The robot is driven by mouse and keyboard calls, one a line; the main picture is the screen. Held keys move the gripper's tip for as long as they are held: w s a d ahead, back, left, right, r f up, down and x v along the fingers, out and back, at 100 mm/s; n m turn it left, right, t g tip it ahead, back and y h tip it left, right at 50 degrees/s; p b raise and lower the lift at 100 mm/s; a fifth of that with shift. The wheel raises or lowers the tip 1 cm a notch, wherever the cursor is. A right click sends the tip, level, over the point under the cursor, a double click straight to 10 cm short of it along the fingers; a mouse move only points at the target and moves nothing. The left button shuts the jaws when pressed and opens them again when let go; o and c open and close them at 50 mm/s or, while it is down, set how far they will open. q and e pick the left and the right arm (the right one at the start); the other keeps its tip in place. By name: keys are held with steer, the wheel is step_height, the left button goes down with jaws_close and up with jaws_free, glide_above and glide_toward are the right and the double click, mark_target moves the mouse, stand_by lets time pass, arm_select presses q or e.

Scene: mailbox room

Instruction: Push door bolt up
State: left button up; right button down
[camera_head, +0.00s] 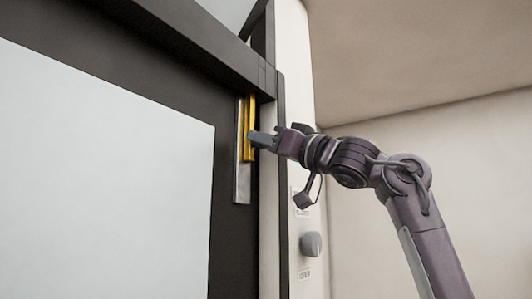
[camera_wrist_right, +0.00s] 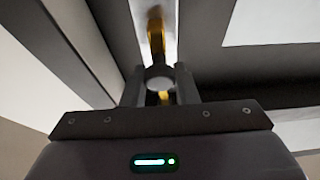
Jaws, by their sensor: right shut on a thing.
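The door bolt (camera_head: 249,127) is a brass-coloured upright bar on a pale metal plate (camera_head: 240,180) near the edge of the dark door. Its top end meets the dark frame above the door. My right gripper (camera_head: 254,140) is at the lower part of the bolt and shut on it. In the right wrist view the brass bolt (camera_wrist_right: 156,40) runs away from between the fingers of my right gripper (camera_wrist_right: 159,80), where a round grey end shows. The fingers hide part of the bolt. My left gripper is not in view.
The dark door (camera_head: 225,240) has a large pale panel (camera_head: 100,160). A dark frame beam (camera_head: 190,35) crosses above it. A grey round knob (camera_head: 311,244) sits on the pale wall strip below my right arm. The space right of the arm is free.

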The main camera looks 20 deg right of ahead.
steer(key=shift+s+d+r, duration=0.15)
steer(key=shift+r, duration=0.15)
steer(key=c, duration=1.5)
jaws_free()
steer(key=shift+c, duration=0.2)
steer(key=shift+o, duration=1.8)
steer(key=shift+w+a+f, duration=0.15)
steer(key=shift+w+a, duration=0.2)
steer(key=shift+w, duration=0.05)
steer(key=b+v, duration=0.5)
steer(key=v, duration=0.3)
steer(key=shift+w+a, duration=0.1)
